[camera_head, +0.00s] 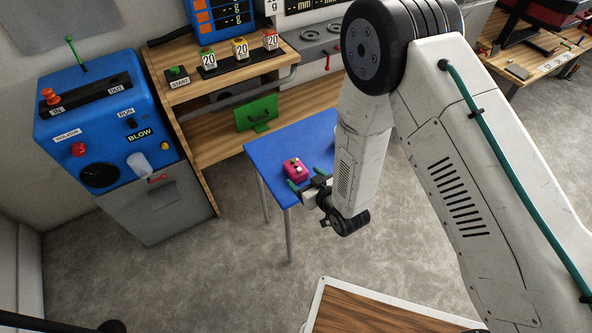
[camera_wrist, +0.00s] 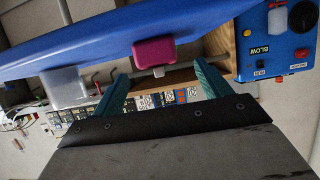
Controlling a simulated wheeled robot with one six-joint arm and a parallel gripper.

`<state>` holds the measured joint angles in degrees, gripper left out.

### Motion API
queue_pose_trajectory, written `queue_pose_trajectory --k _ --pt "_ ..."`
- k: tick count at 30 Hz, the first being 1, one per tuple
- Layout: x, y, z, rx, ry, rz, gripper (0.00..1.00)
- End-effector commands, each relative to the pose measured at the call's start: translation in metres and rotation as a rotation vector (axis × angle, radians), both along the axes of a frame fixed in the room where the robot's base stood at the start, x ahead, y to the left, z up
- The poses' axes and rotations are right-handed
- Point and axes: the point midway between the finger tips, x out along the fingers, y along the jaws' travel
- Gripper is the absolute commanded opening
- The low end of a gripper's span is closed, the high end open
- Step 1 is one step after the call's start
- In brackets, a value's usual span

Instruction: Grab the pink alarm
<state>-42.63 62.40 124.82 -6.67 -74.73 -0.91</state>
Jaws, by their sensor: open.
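The pink alarm (camera_head: 295,169) is a small pink box with a light piece on top, sitting on the blue table (camera_head: 262,152) near its front edge. In the wrist view the pink alarm (camera_wrist: 154,51) shows upside down, ahead of the fingers, with a pale knob below it. My gripper (camera_head: 308,180) is just to the right of the alarm in the head view. In the wrist view my gripper (camera_wrist: 161,82) has its two green fingers spread wide, with nothing between the tips. My arm hides the right part of the table.
A blue machine (camera_head: 105,125) on a grey cabinet stands at the left. A clear container (camera_wrist: 64,88) also stands on the blue table.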

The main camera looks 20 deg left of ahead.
Motion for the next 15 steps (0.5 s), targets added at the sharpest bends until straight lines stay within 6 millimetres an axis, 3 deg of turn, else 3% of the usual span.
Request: queue_pose_trajectory --k 15 --pt "0.042 0.045 -0.021 0.0 0.001 -0.001 0.76"
